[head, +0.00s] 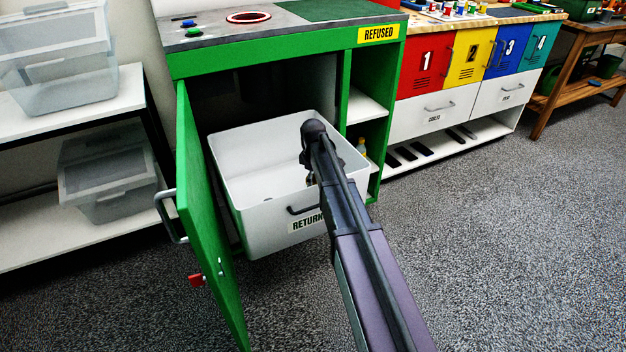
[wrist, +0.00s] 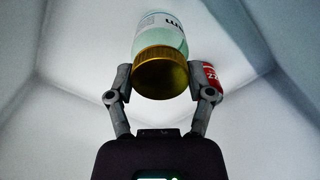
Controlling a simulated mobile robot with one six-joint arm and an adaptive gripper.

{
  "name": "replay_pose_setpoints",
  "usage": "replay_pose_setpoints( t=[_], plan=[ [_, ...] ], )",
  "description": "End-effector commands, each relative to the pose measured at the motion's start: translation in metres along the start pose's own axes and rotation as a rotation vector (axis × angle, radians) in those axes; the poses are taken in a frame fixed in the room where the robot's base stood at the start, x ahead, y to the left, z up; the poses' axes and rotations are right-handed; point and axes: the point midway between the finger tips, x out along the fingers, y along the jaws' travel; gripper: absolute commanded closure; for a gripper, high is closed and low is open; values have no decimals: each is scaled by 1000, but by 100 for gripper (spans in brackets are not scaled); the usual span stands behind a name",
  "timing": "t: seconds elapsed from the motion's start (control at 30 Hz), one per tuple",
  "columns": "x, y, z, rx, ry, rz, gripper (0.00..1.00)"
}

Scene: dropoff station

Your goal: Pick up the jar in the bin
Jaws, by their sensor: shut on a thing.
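In the wrist view a jar (wrist: 160,38) with a gold lid (wrist: 160,76) and a pale label sits between the two fingers of my gripper (wrist: 161,82). The fingers are shut on it at the lid. A small red item (wrist: 212,77) with white lettering shows behind the right finger. In the head view the white bin (head: 262,228) marked RETURN is pulled out of the green cabinet. My gripper (head: 312,172) reaches down into this bin. The jar is hidden behind my arm in the head view.
The green cabinet door (head: 205,215) stands open at the left of the bin. White shelves (head: 80,120) with clear boxes stand further left. Coloured lockers (head: 465,60) and white drawers stand at the right. The grey floor (head: 490,240) at the right front is clear.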

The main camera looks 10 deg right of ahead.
Motion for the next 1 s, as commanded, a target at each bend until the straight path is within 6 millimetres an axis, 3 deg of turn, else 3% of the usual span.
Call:
replay_pose_setpoints(
  t=[0.1, 0.4, 1.0],
  plan=[
    [-17, 0, 0, 0, 0, 0, 87],
    [-33, 0, 0, 0, 0, 0, 87],
    [-36, 0, 0, 0, 0, 0, 87]
  ],
)
